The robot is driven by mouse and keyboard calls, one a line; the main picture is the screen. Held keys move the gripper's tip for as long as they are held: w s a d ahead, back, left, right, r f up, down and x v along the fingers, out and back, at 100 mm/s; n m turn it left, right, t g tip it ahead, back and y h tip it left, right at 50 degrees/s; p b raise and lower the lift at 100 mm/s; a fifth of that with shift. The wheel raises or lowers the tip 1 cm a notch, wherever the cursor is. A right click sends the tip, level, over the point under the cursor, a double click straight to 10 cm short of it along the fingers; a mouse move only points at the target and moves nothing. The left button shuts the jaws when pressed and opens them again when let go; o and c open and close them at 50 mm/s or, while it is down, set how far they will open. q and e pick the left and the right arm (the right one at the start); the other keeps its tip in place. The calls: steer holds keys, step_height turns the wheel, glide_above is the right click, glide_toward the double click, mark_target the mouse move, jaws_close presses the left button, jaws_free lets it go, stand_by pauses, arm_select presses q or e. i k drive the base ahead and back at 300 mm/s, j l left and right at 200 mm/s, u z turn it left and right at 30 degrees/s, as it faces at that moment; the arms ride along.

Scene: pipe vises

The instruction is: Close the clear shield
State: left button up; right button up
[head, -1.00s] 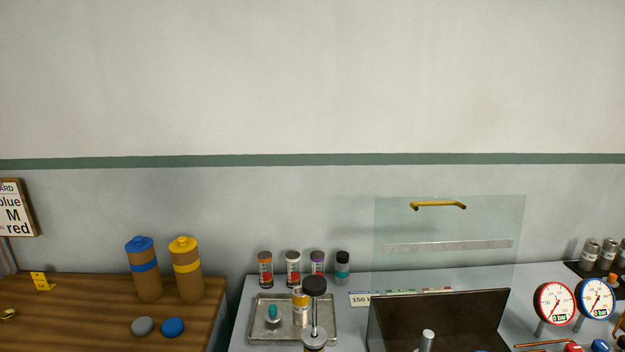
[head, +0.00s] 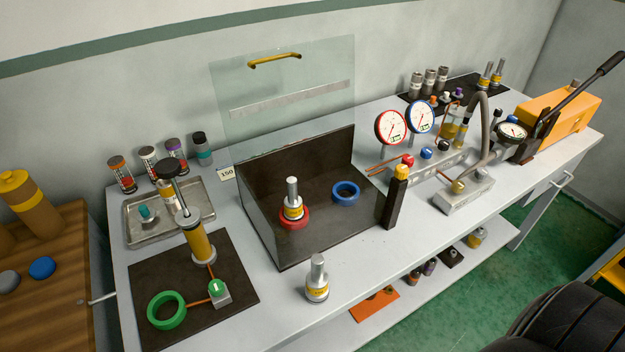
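The clear shield (head: 300,105) is a transparent panel standing raised, nearly upright, at the back of a dark box-like enclosure (head: 262,235) on the grey bench. A yellow handle (head: 274,61) is at its upper edge, and a pale metal strip crosses its middle. Inside the enclosure a silver fitting (head: 293,198) stands in a red ring (head: 294,218), and a blue ring (head: 345,192) lies to its right. Neither gripper shows in the head view.
A black post with a yellow top (head: 396,195) stands at the enclosure's right front. Another silver fitting (head: 317,279) stands in front. Left are a brass pump (head: 199,240) and metal tray (head: 133,232); right are gauges (head: 391,127) and an orange machine (head: 563,115).

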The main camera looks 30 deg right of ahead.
mark_target(275, 103)
steer(key=l+u, duration=0.1)
steer(key=l, duration=0.6)
steer(key=k+l+u, duration=0.1)
steer(key=l, duration=0.65)
steer(key=l+u, duration=0.1)
steer(key=l, duration=0.6)
steer(key=k, duration=0.05)
